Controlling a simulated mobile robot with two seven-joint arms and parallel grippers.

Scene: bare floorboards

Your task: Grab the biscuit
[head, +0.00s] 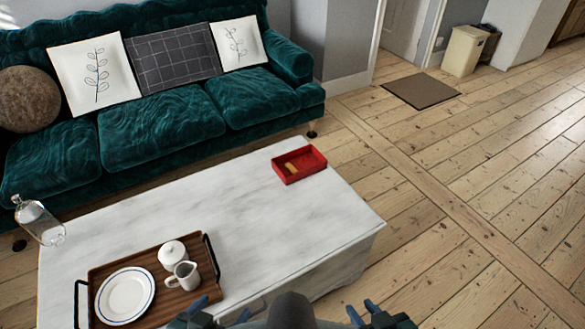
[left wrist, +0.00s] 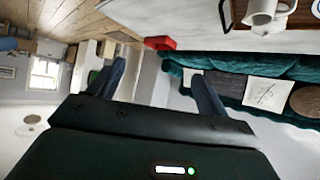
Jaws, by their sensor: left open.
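A small tan biscuit (head: 291,168) lies inside a shallow red tray (head: 314,164) at the far right part of the white marbled table (head: 240,220). The red tray (left wrist: 160,43) also shows in the left wrist view, where the biscuit cannot be made out. My left gripper (head: 221,309) is low at the near edge of the head view, open and empty, well short of the red tray. It also shows open in the left wrist view (left wrist: 161,85). My right gripper (head: 363,309) is at the bottom edge, partly cut off, its blue fingertips apart, with nothing seen between them.
A wooden tray (head: 170,306) with a plate (head: 125,295), a lidded white pot (head: 172,254) and a jug (head: 183,274) stands at the table's near left. A glass bottle (head: 40,222) is at the far left corner. A green sofa (head: 160,130) stands behind. The table's middle is clear.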

